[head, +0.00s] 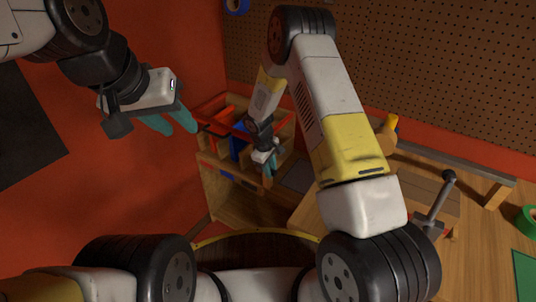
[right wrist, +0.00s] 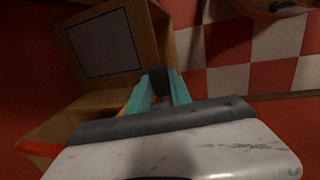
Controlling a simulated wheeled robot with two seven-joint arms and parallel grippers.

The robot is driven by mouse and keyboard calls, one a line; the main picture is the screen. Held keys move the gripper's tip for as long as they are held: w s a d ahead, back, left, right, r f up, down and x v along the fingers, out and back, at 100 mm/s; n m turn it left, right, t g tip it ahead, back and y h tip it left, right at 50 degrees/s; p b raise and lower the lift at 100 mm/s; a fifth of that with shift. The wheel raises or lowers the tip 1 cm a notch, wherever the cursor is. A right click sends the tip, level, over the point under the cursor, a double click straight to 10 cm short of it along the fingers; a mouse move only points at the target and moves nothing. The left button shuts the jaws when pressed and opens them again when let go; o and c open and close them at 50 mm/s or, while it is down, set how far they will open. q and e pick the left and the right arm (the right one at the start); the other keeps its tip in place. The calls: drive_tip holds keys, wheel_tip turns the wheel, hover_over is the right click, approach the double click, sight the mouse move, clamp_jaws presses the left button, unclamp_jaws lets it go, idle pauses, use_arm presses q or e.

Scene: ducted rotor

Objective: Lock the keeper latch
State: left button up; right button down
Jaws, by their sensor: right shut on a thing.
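My right gripper (head: 268,168) reaches down at the front of a wooden cabinet (head: 235,192), its teal fingers pointing downward. In the right wrist view its two teal fingers (right wrist: 160,88) close on a small dark piece (right wrist: 159,76) beside a wooden edge. I cannot tell whether this piece is the keeper latch, and the latch is not clearly visible elsewhere. The fingers and gripper body hide much of that spot. My left gripper (head: 181,129) hangs empty in front of the red wall, left of the cabinet, its teal fingers apart.
The cabinet top holds red-orange dividers and a blue piece (head: 238,146). To the right, a wooden workbench (head: 475,235) carries a grey vise-like tool (head: 437,204), a green roll (head: 528,220) and a green mat (head: 525,275). A pegboard (head: 440,60) stands behind. Space around my left gripper is free.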

drive_tip(key=shift+w+a+r+n+g+h, duration=0.15)
drive_tip(key=shift+w+a+r+g+h, duration=0.15)
drive_tip(key=shift+g+h, duration=0.4)
drive_tip(key=shift+w+a+r+n+g+h, duration=0.1)
drive_tip(key=shift+a+r+g+h, duration=0.25)
drive_tip(key=shift+h, duration=0.55)
drive_tip(key=shift+w+a+r+n+g+h, duration=0.15)
drive_tip(key=shift+r+g+h, duration=0.25)
drive_tip(key=shift+g+h, duration=0.4)
